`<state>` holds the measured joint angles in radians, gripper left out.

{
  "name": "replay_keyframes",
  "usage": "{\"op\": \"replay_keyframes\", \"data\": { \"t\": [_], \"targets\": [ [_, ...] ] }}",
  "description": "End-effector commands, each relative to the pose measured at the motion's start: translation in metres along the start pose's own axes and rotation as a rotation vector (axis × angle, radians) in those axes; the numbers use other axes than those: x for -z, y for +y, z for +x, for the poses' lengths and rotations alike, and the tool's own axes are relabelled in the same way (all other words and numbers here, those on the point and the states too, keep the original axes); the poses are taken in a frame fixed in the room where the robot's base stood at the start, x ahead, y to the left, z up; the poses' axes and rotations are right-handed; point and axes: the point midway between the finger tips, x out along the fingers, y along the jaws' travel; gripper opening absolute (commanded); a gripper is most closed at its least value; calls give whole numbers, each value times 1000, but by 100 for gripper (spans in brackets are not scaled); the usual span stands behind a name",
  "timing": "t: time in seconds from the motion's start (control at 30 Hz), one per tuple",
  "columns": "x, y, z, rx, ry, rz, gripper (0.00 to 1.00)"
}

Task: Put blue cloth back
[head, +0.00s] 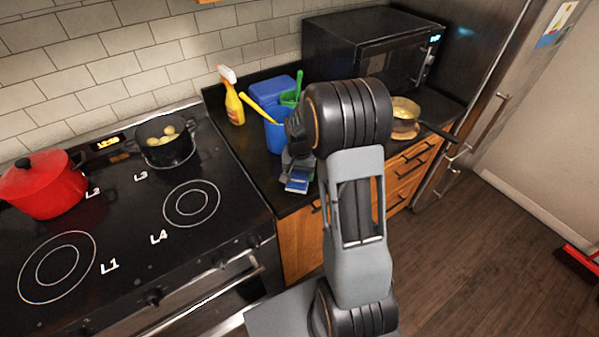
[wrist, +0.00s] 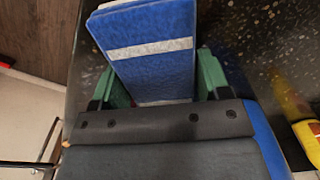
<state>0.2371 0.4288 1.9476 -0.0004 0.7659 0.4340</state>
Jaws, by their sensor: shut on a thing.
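The blue cloth (wrist: 150,62) is folded, with a white stripe across it, and sits between the green fingers of my gripper (wrist: 154,88) in the wrist view. My gripper is shut on it. In the head view the cloth (head: 297,183) shows below my gripper (head: 296,168), over the front part of the dark counter (head: 262,168). My arm hides part of the counter behind it. I cannot tell whether the cloth touches the counter.
A blue bucket (head: 276,137) holding yellow- and green-handled tools stands just behind my gripper, with a blue container (head: 272,92) behind it. A yellow spray bottle (head: 233,104) stands left of these. The stove (head: 120,225) is left; a pan (head: 404,112) is right.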

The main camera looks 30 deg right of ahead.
Motion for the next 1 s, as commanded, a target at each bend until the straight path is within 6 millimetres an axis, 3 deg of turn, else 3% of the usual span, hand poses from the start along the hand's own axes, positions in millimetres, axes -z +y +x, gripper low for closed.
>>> {"op": "replay_keyframes", "data": {
  "t": [0.27,0.3,0.53,0.8,1.0],
  "targets": [
    [0,0,5,0,0,0,48],
    [0,0,3,0,0,0,72],
    [0,0,3,0,0,0,94],
    [0,0,1,0,0,0,95],
    [1,0,-20,2,5,0,95]
  ]
}}
